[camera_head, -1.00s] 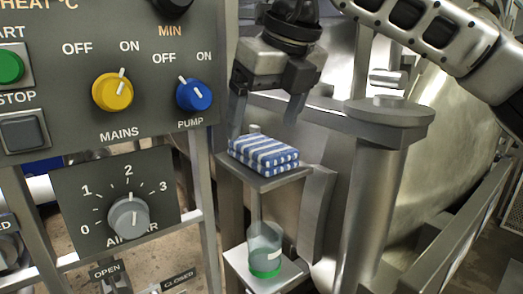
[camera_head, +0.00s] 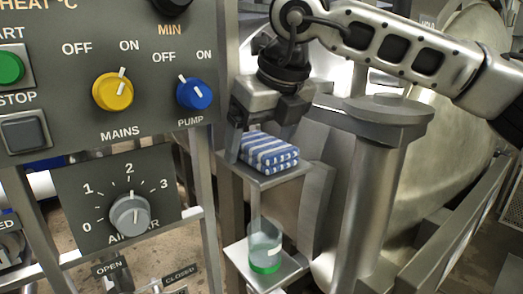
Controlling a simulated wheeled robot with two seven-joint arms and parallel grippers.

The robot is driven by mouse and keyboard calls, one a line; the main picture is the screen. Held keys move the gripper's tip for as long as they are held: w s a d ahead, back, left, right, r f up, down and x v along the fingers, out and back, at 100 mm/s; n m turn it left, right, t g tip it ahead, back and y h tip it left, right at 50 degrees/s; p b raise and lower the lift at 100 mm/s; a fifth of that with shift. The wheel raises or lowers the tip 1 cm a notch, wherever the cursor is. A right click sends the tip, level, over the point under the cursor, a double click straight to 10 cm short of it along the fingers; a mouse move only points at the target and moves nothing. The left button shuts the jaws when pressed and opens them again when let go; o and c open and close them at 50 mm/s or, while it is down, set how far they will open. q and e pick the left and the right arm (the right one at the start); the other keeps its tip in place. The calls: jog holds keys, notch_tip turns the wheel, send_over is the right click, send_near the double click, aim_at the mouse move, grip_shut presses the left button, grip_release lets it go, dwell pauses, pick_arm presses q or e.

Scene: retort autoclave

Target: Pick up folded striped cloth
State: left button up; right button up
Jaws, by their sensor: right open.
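The folded blue-and-white striped cloth (camera_head: 270,153) lies flat on a small grey shelf (camera_head: 262,183) in the middle of the head view. My right gripper (camera_head: 261,143) points down at the cloth from above and behind. Its jaws are open. One finger stands close at the left end of the cloth; the other is over its back right side, its tip partly hidden. I cannot tell whether the fingers touch the cloth. My left gripper is out of view.
A control panel (camera_head: 92,88) with knobs and buttons fills the left, close to the shelf. A clear beaker with a green bottom (camera_head: 265,247) stands on a lower shelf. A metal post (camera_head: 367,190) and the large vessel (camera_head: 425,150) are on the right.

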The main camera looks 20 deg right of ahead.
jog(key=shift+f, duration=0.1)
jog(key=c, duration=1.1)
